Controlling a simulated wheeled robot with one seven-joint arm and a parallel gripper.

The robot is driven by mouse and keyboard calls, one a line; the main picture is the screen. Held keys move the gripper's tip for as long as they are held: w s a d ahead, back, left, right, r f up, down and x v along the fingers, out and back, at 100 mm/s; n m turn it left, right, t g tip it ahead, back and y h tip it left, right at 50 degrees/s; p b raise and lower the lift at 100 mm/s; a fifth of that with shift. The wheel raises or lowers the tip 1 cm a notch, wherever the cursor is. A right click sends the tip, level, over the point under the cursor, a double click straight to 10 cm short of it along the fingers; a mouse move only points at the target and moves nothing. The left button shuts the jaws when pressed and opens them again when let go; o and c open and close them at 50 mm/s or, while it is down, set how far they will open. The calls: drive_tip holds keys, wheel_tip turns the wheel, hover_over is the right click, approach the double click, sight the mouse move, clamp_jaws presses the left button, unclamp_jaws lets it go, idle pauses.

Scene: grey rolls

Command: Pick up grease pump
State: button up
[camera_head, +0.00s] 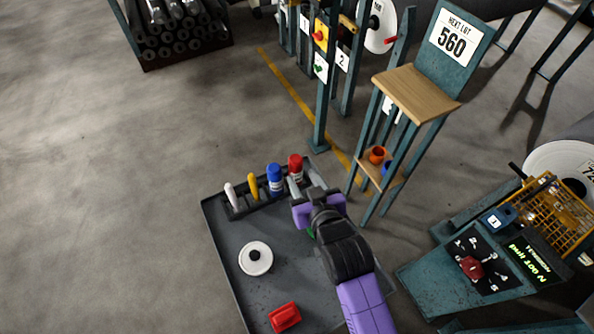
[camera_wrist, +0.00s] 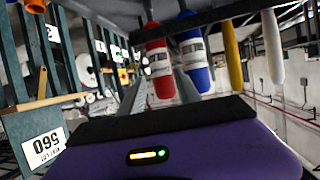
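No label says which thing is the grease pump. A red canister with a white label (camera_head: 295,166) stands in the rack on the dark workbench; it also shows in the wrist view (camera_wrist: 159,72). Beside it in the rack stand a blue canister with a white label (camera_head: 275,178), a yellow handle (camera_head: 253,187) and a white handle (camera_head: 230,196). My gripper (camera_head: 304,183) is close in front of the red canister. In the wrist view its two grey fingers are apart, with the red canister showing between their tips. I cannot tell whether they touch it.
A white disc with a dark hub (camera_head: 255,270) and a red block (camera_head: 284,317) lie on the workbench (camera_head: 222,240). A stand with a wooden top (camera_head: 417,95) is to the right. A machine with a yellow cage (camera_head: 556,217) is farther right. The floor at left is clear.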

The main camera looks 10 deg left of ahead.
sight(298, 173)
drive_tip(key=shift+x, duration=2.2)
drive_tip(key=shift+s+a+f, duration=0.1)
drive_tip(key=shift+f, duration=0.05)
drive_tip(key=shift+c, duration=0.4)
drive_tip(key=c, duration=0.8)
